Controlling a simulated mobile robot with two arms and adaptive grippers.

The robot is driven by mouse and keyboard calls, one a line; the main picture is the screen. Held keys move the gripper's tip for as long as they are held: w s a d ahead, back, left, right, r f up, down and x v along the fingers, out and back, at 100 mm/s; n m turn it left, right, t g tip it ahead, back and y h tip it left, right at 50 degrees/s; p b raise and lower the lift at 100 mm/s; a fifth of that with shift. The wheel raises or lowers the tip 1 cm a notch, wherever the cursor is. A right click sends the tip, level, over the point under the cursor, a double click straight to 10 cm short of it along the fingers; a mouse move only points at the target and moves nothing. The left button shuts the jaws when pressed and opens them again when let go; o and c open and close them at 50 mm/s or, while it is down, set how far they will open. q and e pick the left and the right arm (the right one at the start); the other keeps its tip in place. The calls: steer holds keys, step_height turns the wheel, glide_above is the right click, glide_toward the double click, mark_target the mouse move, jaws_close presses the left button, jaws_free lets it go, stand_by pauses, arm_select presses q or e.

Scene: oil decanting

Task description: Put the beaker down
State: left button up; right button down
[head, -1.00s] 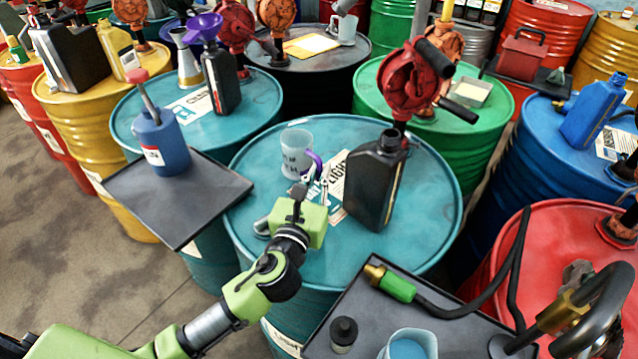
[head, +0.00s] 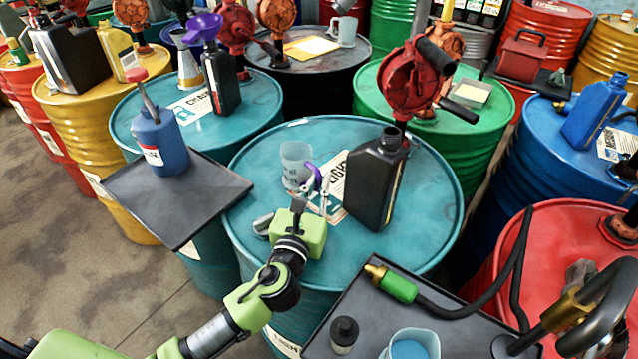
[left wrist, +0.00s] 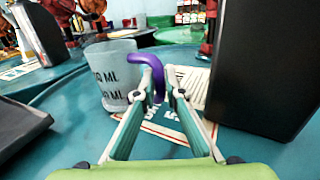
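The beaker (head: 296,165) is a translucent cup with dark markings and a purple handle, upright over the left part of the teal drum top (head: 250,150). It also shows at the left in the left wrist view (left wrist: 110,75). My left gripper (head: 313,184) is at its handle side. In the left wrist view, the fingers (left wrist: 161,84) are closed in around the purple handle (left wrist: 156,76). I cannot tell for sure whether the beaker's base touches the drum. My right gripper is not clearly in view.
A black jug (head: 374,183) stands close right of my left gripper. A white label (head: 335,185) lies on the drum top. A grey tray (head: 215,190) with a blue bottle (head: 160,140) is at the left. Another tray in front holds a green-collared hose nozzle (head: 398,287) and a cup (head: 412,346).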

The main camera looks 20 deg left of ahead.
arm_select(q)
steer(key=shift+o, duration=1)
steer(key=shift+s+f, duration=0.2)
steer(key=shift+f, duration=0.6)
steer(key=shift+d, duration=0.1)
steer(key=shift+r, duration=0.2)
steer(key=shift+w+r+p, duration=0.1)
steer(key=shift+r+p, duration=0.3)
steer(key=shift+r, duration=0.05)
steer(key=s+b, duration=0.1)
steer(key=s, duration=1)
steer(key=shift+r+b, duration=0.15)
steer(key=shift+b, duration=0.25)
steer(key=shift+s+r, duration=0.15)
steer(key=shift+s, duration=0.3)
